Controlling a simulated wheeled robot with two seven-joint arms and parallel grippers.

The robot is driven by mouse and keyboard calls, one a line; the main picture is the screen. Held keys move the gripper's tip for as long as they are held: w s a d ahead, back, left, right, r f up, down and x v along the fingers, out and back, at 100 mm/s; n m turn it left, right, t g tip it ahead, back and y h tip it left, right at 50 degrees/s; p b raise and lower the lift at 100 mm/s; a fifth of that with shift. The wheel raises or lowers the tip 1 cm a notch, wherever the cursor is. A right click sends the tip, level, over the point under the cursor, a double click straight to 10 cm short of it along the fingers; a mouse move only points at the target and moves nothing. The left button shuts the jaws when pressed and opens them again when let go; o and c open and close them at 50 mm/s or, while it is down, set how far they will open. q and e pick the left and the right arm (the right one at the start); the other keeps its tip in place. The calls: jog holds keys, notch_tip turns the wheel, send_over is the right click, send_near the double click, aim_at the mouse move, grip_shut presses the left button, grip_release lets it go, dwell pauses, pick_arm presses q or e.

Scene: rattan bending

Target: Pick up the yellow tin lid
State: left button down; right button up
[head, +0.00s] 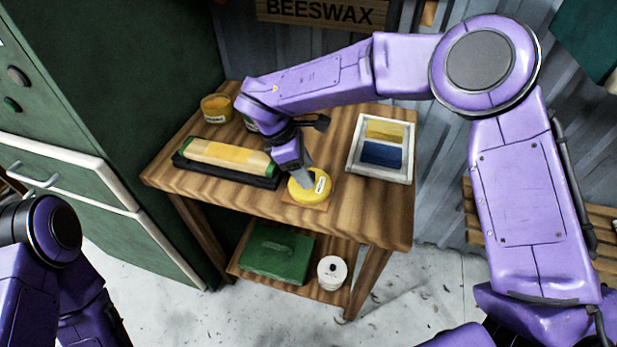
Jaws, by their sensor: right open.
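The yellow tin lid (323,190), round with a small white label, rests on a small flat brown square on the wooden table, near its front edge. My right gripper (305,180) reaches down from above with its fingers at the lid, overlapping its left part in the head view. It is open; whether a finger touches the lid cannot be told. The fingers hide part of the lid. An open yellow tin (216,110) stands at the table's back left corner. My left arm shows at the lower left, but its gripper is out of view.
A yellow roll with green ends on a black tray (230,176) lies left of the lid. A white frame (382,148) with yellow and blue panels lies right. A green box (277,252) and white spool (332,271) sit on the lower shelf. A green cabinet (120,100) stands left.

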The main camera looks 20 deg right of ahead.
jog(key=shift+s+d+f, duration=0.15)
jog(key=shift+d+f, duration=0.05)
jog(key=shift+s, duration=0.15)
jog(key=c, duration=1)
grip_shut()
jog(key=shift+r, duration=0.1)
